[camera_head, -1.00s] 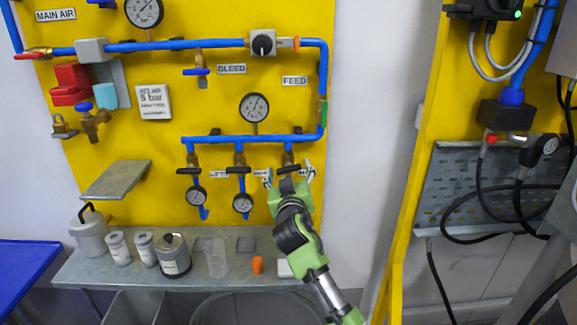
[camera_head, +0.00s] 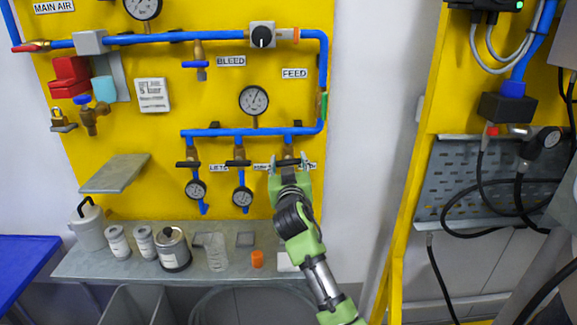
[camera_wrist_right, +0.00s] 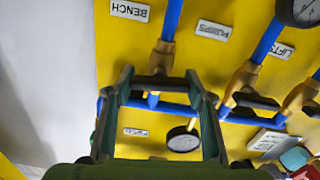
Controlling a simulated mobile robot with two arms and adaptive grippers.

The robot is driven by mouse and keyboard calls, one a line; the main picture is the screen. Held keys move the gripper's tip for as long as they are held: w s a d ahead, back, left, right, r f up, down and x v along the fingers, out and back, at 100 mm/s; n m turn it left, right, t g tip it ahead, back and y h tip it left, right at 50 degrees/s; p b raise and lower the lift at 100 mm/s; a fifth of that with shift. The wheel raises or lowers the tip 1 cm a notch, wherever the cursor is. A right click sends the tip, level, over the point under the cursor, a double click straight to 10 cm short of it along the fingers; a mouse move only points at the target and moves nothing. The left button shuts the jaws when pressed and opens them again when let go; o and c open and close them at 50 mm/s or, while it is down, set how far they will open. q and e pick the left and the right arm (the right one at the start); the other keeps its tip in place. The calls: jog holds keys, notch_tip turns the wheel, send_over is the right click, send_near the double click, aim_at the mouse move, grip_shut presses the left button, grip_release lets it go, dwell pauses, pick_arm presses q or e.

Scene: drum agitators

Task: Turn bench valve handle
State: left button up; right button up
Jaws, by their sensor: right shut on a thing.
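The bench valve handle (camera_head: 288,163) is a short black bar on the rightmost of three brass valves under the lower blue pipe. In the right wrist view the handle (camera_wrist_right: 158,86) lies crosswise to its blue pipe, near the BENCH label (camera_wrist_right: 130,11). My green right gripper (camera_head: 290,167) reaches it from below. In the wrist view the two fingers of the gripper (camera_wrist_right: 160,80) stand at opposite ends of the bar, shut on it. The gripper partly hides the valve and its label in the head view. My left gripper is out of view.
Two similar valve handles, the middle (camera_head: 238,163) and the left (camera_head: 188,164), sit close by with gauges (camera_head: 242,198) below. A grey shelf (camera_head: 80,268) below holds cans and an orange cap (camera_head: 257,259). A yellow post (camera_head: 408,200) stands to the right.

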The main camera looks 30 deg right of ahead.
jog(key=shift+m+b, duration=0.35)
jog(key=shift+m, duration=0.55)
jog(key=o, duration=1.1)
jog(key=v, duration=1.2)
jog(key=shift+s, duration=0.1)
